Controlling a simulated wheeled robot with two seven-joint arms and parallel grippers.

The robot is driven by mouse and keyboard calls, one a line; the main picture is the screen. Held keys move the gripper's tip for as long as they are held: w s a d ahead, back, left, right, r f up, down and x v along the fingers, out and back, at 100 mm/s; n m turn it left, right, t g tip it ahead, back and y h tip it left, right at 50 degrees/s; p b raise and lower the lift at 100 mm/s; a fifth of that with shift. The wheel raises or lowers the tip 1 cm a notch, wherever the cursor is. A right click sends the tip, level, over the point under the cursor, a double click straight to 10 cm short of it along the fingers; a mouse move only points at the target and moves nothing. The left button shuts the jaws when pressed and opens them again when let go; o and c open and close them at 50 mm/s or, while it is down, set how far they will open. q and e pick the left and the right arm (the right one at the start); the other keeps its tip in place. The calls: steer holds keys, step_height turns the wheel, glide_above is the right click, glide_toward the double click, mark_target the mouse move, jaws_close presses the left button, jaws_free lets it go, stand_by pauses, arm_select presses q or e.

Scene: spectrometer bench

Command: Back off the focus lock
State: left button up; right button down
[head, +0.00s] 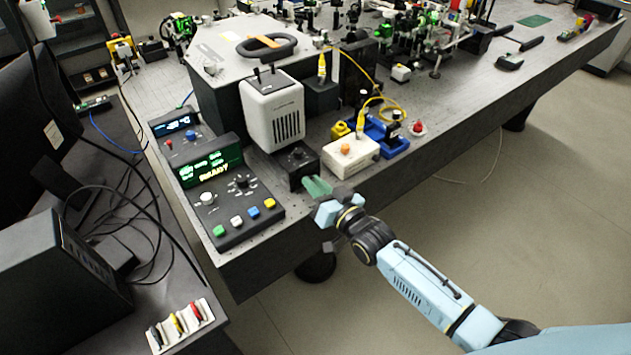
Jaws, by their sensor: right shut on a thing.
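A small black block (291,164) with a round dark knob on top stands at the front edge of the bench, in front of the white vented unit (273,112). My right gripper (317,187) reaches in from the lower right, with its tips at the front right side of this block. It is shut on a small part there, which I take to be the focus lock. A green patch shows at the gripper's tips. My left gripper is not in view.
A control console (228,213) with a green lit display and coloured buttons stands left of the block. A white box (351,156) with an orange knob stands close on its right. Blue holders (386,132) and a red knob (417,128) are farther right. The floor in front is clear.

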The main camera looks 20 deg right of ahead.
steer(key=shift+n+p, duration=0.3)
steer(key=shift+n, duration=1.1)
steer(key=c, duration=1.4)
jaws_free()
steer(key=v, duration=1.3)
steer(key=shift+s+r+p, duration=0.1)
steer(key=shift+s+p, duration=0.1)
steer(key=shift+p, duration=0.1)
